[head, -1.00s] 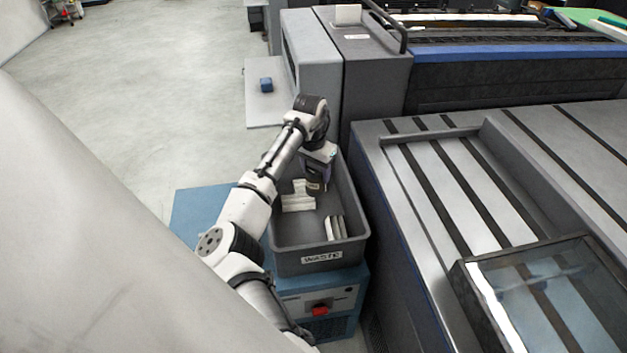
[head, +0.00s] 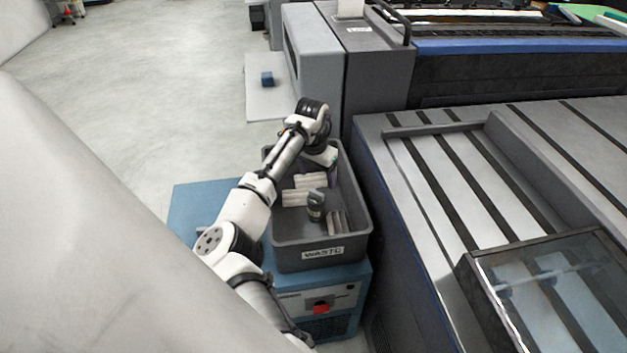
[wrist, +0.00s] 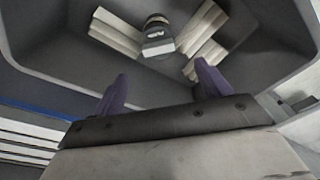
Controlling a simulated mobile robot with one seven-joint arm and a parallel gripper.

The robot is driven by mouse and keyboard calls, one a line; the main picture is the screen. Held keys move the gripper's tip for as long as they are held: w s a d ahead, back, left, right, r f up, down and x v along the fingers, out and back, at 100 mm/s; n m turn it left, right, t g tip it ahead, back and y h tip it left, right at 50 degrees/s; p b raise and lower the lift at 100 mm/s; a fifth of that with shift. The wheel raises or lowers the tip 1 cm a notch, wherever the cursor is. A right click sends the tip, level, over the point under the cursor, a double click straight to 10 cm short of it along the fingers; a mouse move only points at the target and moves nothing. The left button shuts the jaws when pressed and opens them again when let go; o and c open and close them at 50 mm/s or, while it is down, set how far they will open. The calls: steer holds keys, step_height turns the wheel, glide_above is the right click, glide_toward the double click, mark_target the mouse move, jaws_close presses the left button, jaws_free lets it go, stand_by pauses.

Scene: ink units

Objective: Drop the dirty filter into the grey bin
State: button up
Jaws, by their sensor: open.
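The dirty filter (head: 316,207), a small dark cylinder with a pale label band, is inside the grey bin (head: 322,254) marked WASTE. It also shows at the top of the wrist view (wrist: 157,38), apart from my fingers and among pale pieces. My gripper (head: 333,176) is at the far right part of the bin, partly hidden by my arm. In the wrist view my gripper (wrist: 161,85) has its two purple fingers spread with nothing between them.
Pale ridged pieces (head: 296,198) lie in the bin around the filter. The bin stands on a blue cabinet (head: 190,208) with a red switch (head: 321,308). A large grey machine (head: 385,200) is close on the right. Open floor (head: 150,90) lies at the left.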

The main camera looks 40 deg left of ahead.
step_height(320, 180, up, 14)
steer(key=s+b, duration=0.1)
steer(key=b, duration=0.1)
steer(key=shift+s, duration=0.35)
steer(key=shift+f, duration=0.15)
